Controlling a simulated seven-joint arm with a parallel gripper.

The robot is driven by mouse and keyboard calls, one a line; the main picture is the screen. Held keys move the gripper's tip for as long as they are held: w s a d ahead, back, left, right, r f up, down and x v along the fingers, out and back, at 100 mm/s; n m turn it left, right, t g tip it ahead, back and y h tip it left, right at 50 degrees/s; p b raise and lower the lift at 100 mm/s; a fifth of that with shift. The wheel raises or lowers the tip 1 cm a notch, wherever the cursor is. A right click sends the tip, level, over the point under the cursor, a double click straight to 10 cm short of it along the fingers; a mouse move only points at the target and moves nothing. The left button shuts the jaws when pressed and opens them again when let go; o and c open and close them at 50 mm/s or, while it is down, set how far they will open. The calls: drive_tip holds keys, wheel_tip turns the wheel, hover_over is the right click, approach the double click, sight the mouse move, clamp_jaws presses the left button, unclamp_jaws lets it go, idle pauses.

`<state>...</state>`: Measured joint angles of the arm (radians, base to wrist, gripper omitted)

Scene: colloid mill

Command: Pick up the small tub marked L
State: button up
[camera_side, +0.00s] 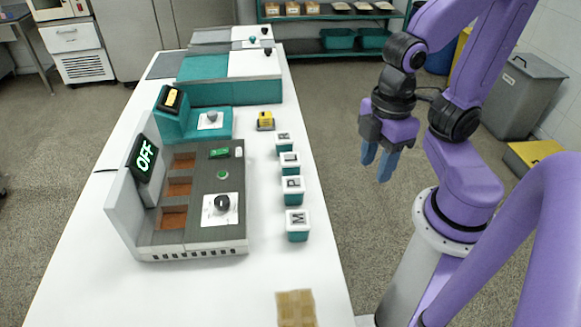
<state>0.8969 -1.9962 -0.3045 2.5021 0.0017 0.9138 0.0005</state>
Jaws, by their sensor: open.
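Several small teal tubs with white lids stand in a row along the right side of the white table. The tub marked L (290,163) appears to be the second from the back, though its letter is small. The tub marked P (293,190) and the tub marked M (297,226) stand in front of it, and another tub (284,145) stands behind it with a letter that is hard to read. My gripper (377,161) is open and empty, fingers pointing down, to the right of the row and apart from it.
A grey machine (215,180) with a dial, brown recesses and a display reading OFF (145,159) stands left of the tubs. A yellow-topped button box (265,121) sits behind them. A brown square (296,307) lies at the table's front. Teal machines stand further back.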

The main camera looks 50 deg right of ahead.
drive_tip(key=o, duration=0.9)
drive_tip(key=shift+c, duration=0.2)
drive_tip(key=w+d+f+m+t, duration=0.1)
drive_tip(key=w+f, duration=0.1)
drive_tip(key=w, duration=0.4)
drive_tip(key=w+d+f+t, duration=0.2)
drive_tip(key=w, duration=0.4)
drive_tip(key=m+t+y, duration=0.3)
drive_tip(key=t+y, duration=0.4)
drive_tip(key=y, duration=0.2)
approach(298, 158)
drive_tip(key=x, duration=0.6)
drive_tip(key=shift+w+r, duration=0.15)
drive_tip(key=shift+w, duration=0.3)
drive_tip(key=shift+s+f+x, duration=0.1)
drive_tip(key=shift+f+x, duration=0.05)
drive_tip(key=shift+x, duration=1.15)
drive_tip(key=shift+s+f+x, duration=0.15)
drive_tip(key=shift+x, duration=1.2)
